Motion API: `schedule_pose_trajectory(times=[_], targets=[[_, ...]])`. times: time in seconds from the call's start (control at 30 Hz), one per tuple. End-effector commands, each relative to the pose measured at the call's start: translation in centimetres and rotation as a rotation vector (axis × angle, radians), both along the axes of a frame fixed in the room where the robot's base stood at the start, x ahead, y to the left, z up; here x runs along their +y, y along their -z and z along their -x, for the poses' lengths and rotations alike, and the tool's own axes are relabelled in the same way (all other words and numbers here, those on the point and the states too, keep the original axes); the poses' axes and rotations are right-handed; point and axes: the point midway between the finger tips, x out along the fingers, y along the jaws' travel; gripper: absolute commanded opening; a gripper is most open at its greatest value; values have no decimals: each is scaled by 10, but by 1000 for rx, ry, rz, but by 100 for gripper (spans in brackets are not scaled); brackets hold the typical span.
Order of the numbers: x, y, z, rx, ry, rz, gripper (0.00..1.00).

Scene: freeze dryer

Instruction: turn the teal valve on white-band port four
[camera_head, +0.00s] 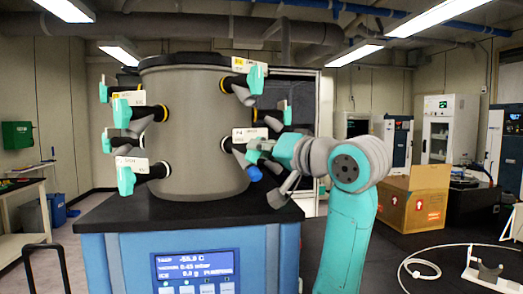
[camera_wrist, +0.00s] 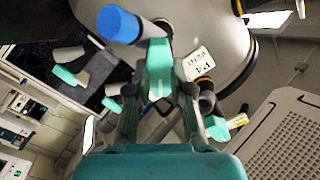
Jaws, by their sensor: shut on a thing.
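The freeze dryer's grey drum (camera_head: 200,130) carries several ports with teal valves. My gripper (camera_head: 262,147) is at the lower right port, which has a white band (camera_head: 226,145) and a white label (camera_head: 250,134). In the wrist view my gripper (camera_wrist: 160,98) has its fingers on both sides of a teal valve handle (camera_wrist: 159,66) and is shut on it. The label (camera_wrist: 198,63) beside it is too small to read surely. A blue end piece (camera_head: 253,173) hangs below this port; it also shows in the wrist view (camera_wrist: 118,25). The fingers partly hide the valve.
Another teal valve (camera_head: 255,80) sits above on a yellow-banded port, and more valves (camera_head: 126,180) are on the drum's left. The drum stands on a black top (camera_head: 120,215) over a blue cabinet with a display (camera_head: 195,268). A cardboard box (camera_head: 415,198) stands at right.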

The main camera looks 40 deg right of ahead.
Motion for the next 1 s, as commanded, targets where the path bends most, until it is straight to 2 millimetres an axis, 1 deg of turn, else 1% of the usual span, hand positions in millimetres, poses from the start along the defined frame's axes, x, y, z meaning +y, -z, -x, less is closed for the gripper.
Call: schedule_pose_trajectory(times=[0.2, 0.4, 0.63, 1.0], targets=[[0, 1, 0, -7, 0, -145, 0], [0, 1, 0, -13, 0, -230, 0], [0, 1, 0, -16, 0, -273, 0], [0, 1, 0, -17, 0, -278, 0]])
